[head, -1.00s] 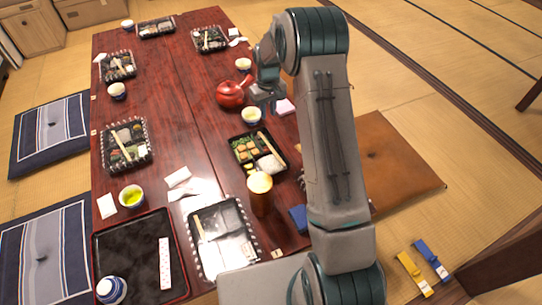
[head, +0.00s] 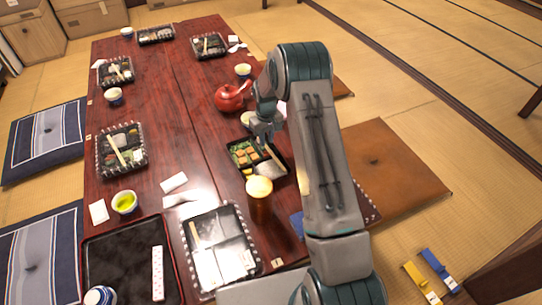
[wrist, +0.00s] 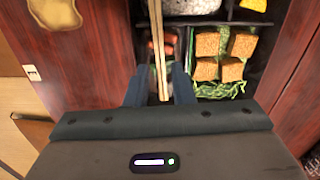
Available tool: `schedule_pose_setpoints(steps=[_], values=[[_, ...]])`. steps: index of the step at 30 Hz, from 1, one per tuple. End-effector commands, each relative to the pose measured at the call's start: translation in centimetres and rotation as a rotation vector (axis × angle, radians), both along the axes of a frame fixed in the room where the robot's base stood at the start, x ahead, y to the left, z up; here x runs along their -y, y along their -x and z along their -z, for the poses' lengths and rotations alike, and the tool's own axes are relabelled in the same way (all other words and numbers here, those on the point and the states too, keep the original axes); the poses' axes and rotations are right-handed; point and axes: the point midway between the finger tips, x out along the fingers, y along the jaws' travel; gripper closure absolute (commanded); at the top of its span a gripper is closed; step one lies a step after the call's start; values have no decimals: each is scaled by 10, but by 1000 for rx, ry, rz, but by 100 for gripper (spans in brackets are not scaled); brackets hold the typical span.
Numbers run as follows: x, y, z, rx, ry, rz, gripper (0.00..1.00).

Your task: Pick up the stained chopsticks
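A pair of pale wooden chopsticks (wrist: 158,45) lies along a black bento box (head: 233,152). The box also shows in the wrist view (wrist: 254,17), with fried cubes and greens. My gripper (head: 265,138) is low over the far end of this box. In the wrist view my gripper (wrist: 158,90) is open, and the near chopstick ends lie between its two fingers with gaps on both sides. I cannot make out a stain. Other chopsticks lie on the left bento (head: 116,150) and the front tray (head: 195,235).
A beer glass (head: 259,200) stands close to the near side of the box. A red teapot (head: 231,97) stands beyond it. A cup (head: 246,119) is partly hidden by my arm. The table's (head: 165,115) middle strip is mostly clear.

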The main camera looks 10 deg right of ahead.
Motion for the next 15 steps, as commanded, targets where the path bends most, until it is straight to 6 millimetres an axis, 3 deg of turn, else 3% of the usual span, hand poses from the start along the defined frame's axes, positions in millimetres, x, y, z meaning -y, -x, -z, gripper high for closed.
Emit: schedule_pose_setpoints(steps=[1,4,11,14,15], values=[[-1,-1,14,-1,0,0,78],[-1,-1,24,0,0,0,78],[-1,-1,25,1,0,0,78],[-1,-1,25,1,0,0,100],[-1,-1,25,1,0,0,100]])
